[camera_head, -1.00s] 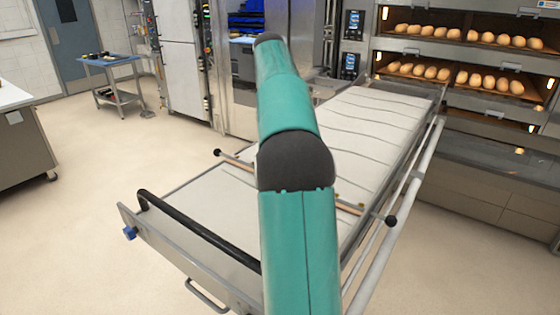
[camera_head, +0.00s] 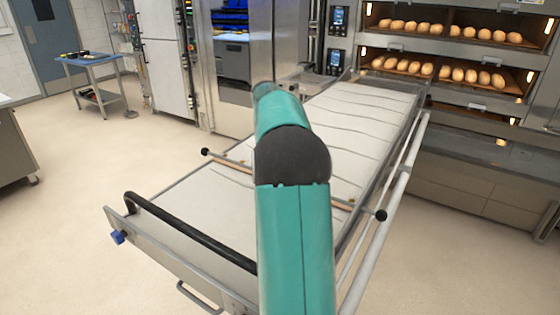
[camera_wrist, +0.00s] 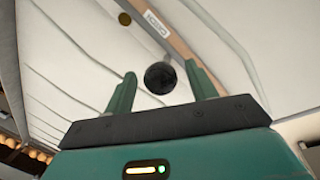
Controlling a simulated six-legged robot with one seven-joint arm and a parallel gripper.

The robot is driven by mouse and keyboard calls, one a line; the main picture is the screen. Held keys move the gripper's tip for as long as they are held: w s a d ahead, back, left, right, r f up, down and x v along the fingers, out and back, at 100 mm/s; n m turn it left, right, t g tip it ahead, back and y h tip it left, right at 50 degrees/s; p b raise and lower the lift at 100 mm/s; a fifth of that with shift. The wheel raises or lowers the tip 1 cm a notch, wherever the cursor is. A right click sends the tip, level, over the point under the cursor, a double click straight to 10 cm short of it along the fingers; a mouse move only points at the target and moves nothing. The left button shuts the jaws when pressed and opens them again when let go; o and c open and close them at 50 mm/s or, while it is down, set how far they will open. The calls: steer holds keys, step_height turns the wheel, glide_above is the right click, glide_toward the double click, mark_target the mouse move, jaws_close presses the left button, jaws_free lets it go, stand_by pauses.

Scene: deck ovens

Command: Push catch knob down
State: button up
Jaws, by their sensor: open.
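My gripper (camera_wrist: 160,70) is open in the wrist view, its two green fingers spread. A round black knob (camera_wrist: 161,78) shows between the fingers, with no visible contact. A wooden bar (camera_wrist: 165,38) with a pale label lies beside it over the white cloth. In the head view my arm hides the gripper and the middle of the bar (camera_head: 232,162). Black knobs show at the bar's left end (camera_head: 206,152) and right end (camera_head: 381,215). I cannot tell which knob the wrist view shows, or how far the fingers are from it.
The long loader bed (camera_head: 358,120) slopes away toward the deck ovens, which hold bread rolls (camera_head: 400,66). A black handle (camera_head: 190,232) and blue knob (camera_head: 118,237) are at its near end. A blue-topped cart (camera_head: 96,60) stands far left. Floor to the left is clear.

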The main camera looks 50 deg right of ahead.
steer(key=shift+d+f, duration=0.1)
steer(key=shift+f, duration=0.4)
jaws_close()
steer(key=shift+f, duration=1.05)
jaws_free()
steer(key=shift+w, duration=0.1)
step_height(320, 180, up, 14)
steer(key=w+a, duration=0.1)
steer(key=a, duration=0.1)
steer(key=shift+a+f, duration=0.15)
steer(key=shift+a, duration=0.05)
